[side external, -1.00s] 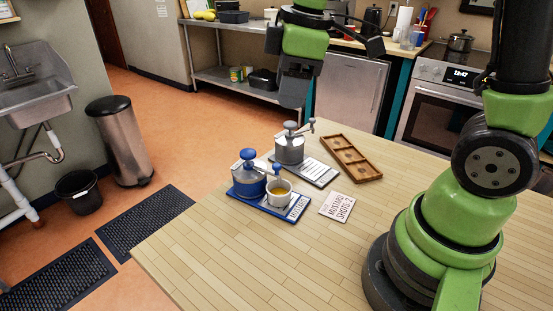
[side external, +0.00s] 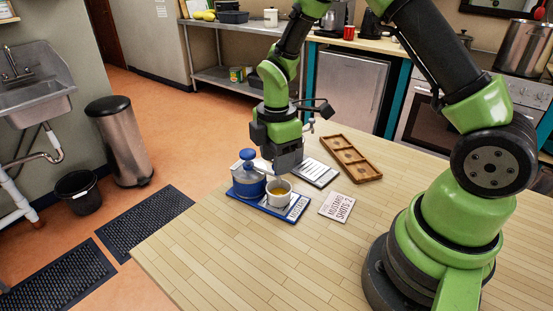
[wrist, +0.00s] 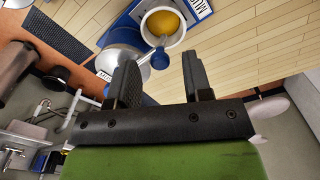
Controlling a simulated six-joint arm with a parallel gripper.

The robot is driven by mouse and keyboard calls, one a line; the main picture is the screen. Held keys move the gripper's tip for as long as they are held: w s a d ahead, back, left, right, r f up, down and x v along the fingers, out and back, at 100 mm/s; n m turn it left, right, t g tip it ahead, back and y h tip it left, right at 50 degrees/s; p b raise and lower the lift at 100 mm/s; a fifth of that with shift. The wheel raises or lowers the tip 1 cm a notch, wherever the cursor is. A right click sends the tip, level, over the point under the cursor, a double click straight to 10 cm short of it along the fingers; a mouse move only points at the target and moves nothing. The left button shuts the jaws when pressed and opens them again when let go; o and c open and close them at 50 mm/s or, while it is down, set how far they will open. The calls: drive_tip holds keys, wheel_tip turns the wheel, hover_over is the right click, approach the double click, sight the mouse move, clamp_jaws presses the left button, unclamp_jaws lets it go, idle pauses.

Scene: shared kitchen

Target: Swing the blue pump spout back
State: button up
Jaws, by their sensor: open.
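The blue pump (side external: 249,182) stands upright on a blue tray (side external: 233,193), with a grey lid and a blue knob on top. A white cup (side external: 271,201) with yellow contents stands just right of it. In the wrist view, the blue knob (wrist: 160,59) shows between my finger lines, with a thin spout pointing to the cup (wrist: 146,26). My gripper (side external: 287,168) is low, fingers down, right of the pump's top and behind the cup. In the wrist view my gripper (wrist: 160,72) is open and empty. Whether a finger touches the spout I cannot tell.
The grey pump is mostly hidden behind my gripper; its tray (side external: 318,173) shows. A wooden compartment tray (side external: 351,158) lies to the right. A "Mustard shots 2" card (side external: 337,206) lies before it. The front of the table (side external: 230,260) is clear.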

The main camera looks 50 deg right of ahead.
drive_tip(key=shift+f, duration=0.45)
clamp_jaws()
